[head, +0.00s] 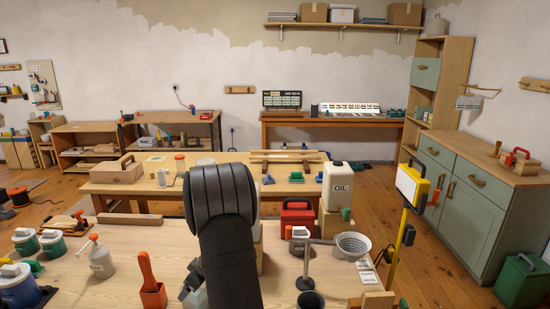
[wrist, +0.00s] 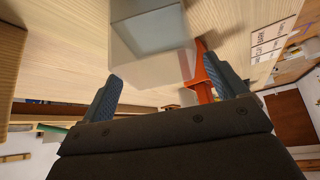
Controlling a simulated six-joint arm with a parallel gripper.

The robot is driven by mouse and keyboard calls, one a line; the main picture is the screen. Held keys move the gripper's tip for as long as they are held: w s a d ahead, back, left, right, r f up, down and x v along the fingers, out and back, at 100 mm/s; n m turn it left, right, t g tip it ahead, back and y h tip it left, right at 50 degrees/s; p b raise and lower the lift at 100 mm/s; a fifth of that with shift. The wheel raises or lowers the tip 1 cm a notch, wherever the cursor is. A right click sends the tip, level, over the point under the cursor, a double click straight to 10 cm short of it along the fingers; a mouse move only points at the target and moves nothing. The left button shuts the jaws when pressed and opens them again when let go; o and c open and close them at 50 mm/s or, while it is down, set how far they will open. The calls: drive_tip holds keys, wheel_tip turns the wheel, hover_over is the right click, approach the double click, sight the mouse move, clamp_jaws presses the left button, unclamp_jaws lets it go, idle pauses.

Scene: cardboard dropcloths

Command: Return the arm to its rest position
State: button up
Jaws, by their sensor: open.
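My arm (head: 226,215) rises dark and bent over the middle of the front workbench (head: 125,285) in the head view. My gripper is mostly hidden there. In the wrist view my gripper (wrist: 166,88) has its two blue-padded fingers spread wide, with nothing clamped between them. A pale grey, box-like thing (wrist: 152,40) shows just beyond the fingers. I cannot tell whether it touches them. An orange thing (wrist: 203,80) shows near the right finger.
Free bench lies left of the orange holder.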

wheel_tip(320, 180, up, 6)
drive_tip(key=s+d+f+n, duration=0.1)
drive_tip(key=s+d+f, duration=0.2)
drive_tip(key=s, duration=0.5)
drive_tip(key=s+d+f+n+g, duration=0.1)
drive_tip(key=s+d+f, duration=0.2)
drive_tip(key=s+d, duration=0.2)
drive_tip(key=s+d+f+n+g, duration=0.1)
drive_tip(key=s+d+f, duration=0.3)
drive_tip(key=s, duration=0.7)
drive_tip(key=shift+d+n+y, duration=0.3)
drive_tip(key=shift+d, duration=0.1)
